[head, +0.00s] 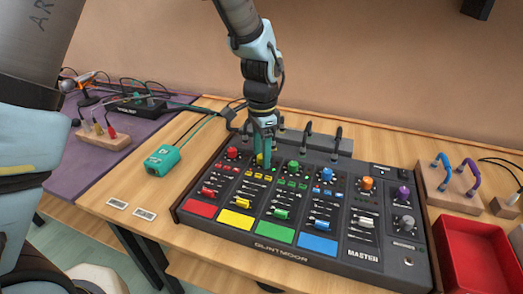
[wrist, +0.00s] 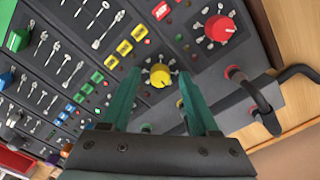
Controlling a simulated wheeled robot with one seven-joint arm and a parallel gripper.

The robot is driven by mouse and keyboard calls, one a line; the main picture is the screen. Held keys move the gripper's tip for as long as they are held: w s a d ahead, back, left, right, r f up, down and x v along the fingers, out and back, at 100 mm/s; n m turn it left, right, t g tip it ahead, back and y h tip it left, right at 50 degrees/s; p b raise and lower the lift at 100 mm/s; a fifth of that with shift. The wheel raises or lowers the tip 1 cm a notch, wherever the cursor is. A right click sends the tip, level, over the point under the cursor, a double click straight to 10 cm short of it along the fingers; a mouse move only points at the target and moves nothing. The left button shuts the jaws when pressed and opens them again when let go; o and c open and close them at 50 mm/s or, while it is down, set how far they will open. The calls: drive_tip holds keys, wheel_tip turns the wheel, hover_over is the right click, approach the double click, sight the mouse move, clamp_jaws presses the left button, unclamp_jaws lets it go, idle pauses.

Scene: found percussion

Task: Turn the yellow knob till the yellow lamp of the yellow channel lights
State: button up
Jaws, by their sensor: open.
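The mixer (head: 289,257) lies on the wooden table, with red, yellow, green and blue channels and a master section. The yellow knob (wrist: 160,75) sits between the two green fingers of my gripper (wrist: 162,85) in the wrist view, with a gap on each side. In the head view my gripper (head: 264,160) points down over the top of the yellow channel and mostly hides the yellow knob (head: 260,158). My gripper is open. The yellow channel has a yellow pad (head: 236,219) at its front. I cannot tell which small light is the yellow lamp or whether it is lit.
The red knob (wrist: 220,28) and green knob (head: 293,167) flank the yellow one closely. Black cables (wrist: 265,100) rise behind the knobs. A teal box (head: 167,159) stands left of the mixer, and a red tray (head: 475,262) stands right.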

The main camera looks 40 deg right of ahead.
clamp_jaws()
idle(0.5)
